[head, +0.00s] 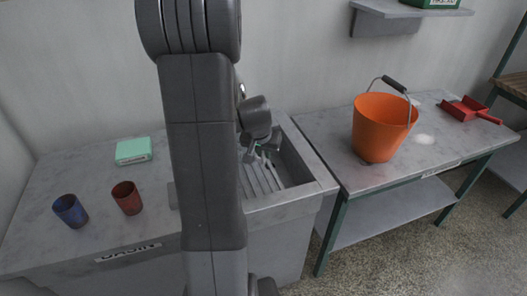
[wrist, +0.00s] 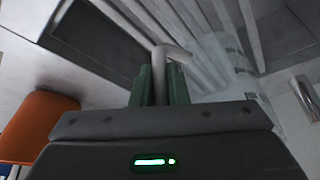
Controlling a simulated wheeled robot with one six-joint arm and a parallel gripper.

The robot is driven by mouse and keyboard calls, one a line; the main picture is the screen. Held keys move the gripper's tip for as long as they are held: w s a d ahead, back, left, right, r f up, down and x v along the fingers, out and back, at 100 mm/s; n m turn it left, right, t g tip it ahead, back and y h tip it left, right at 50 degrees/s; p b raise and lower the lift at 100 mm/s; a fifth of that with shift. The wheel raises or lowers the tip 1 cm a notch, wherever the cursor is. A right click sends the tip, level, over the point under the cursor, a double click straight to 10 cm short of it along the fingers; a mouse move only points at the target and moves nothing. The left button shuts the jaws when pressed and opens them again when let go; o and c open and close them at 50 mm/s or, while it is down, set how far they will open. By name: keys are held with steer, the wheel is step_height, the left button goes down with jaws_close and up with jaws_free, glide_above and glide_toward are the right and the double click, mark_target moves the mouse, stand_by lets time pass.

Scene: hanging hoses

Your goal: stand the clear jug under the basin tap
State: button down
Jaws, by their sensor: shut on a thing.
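The clear jug (wrist: 222,48) shows in the wrist view as a see-through body with dark marks, beyond my fingers. Its pale curved handle (wrist: 172,52) runs between the green fingers of my gripper (wrist: 160,82), which is shut on it. In the head view my gripper (head: 266,148) is low over the ribbed basin (head: 312,182); I cannot make out the jug clearly there. A shiny metal tube (wrist: 306,94) at the right of the wrist view looks like the tap. My arm hides most of the tap in the head view. I cannot tell whether the jug touches the basin floor.
A blue cup (head: 70,210), a red cup (head: 127,198) and a mint box (head: 133,151) stand on the counter left of my arm. An orange bucket (head: 381,128) and a red dustpan (head: 466,109) are on the table at the right. A wall shelf (head: 410,13) hangs above.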

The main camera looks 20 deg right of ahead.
steer(key=shift+f+b, duration=0.55)
steer(key=shift+b, duration=0.1)
steer(key=c, duration=1.3)
jaws_free()
steer(key=shift+c, duration=0.2)
steer(key=shift+r, duration=0.1)
steer(key=v, duration=1.3)
steer(key=shift+r, duration=0.35)
